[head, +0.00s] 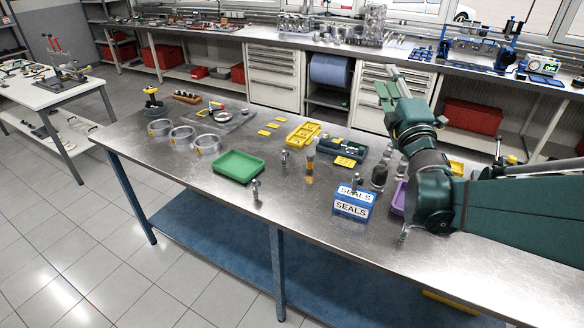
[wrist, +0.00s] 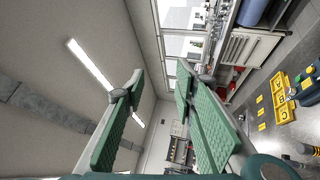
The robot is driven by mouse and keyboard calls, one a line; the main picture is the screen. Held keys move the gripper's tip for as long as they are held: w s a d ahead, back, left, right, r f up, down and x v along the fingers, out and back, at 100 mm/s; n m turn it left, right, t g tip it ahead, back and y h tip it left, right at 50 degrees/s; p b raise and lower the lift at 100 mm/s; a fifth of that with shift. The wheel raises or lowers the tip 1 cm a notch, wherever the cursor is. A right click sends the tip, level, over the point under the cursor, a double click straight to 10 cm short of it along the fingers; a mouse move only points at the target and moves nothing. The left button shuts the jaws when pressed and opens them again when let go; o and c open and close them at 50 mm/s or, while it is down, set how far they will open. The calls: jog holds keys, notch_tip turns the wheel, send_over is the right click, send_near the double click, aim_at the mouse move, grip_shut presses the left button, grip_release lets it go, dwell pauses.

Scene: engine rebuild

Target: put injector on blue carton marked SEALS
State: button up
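The blue carton marked SEALS (head: 350,208) sits near the front edge of the steel workbench, with white labels on its top and front. A small metallic injector-like part (head: 356,181) shows upright at the carton's top; I cannot tell for sure whether it rests on the top or stands just behind it. Similar small metal parts stand on the bench, one in front of the green tray (head: 255,190) and one right of it (head: 284,160). My gripper (head: 390,90) is raised above the bench's back right, away from the carton. In the wrist view its green fingers (wrist: 160,78) are apart with nothing between them.
Dark bottles (head: 379,174) and a purple bin (head: 398,198) stand right of the carton, near my arm.

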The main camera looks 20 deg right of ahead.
jog(key=s+a+f+m+g+y, duration=0.4)
jog(key=s+a+f+m+g, duration=0.9)
jog(key=s+a+f, duration=1.1)
jog(key=a+f+m, duration=0.1)
jog(key=a+m, duration=0.1)
jog(key=shift+s+a+f+m+g, duration=0.15)
jog(key=shift+a+f+m+g, duration=0.15)
jog(key=shift+g, duration=0.1)
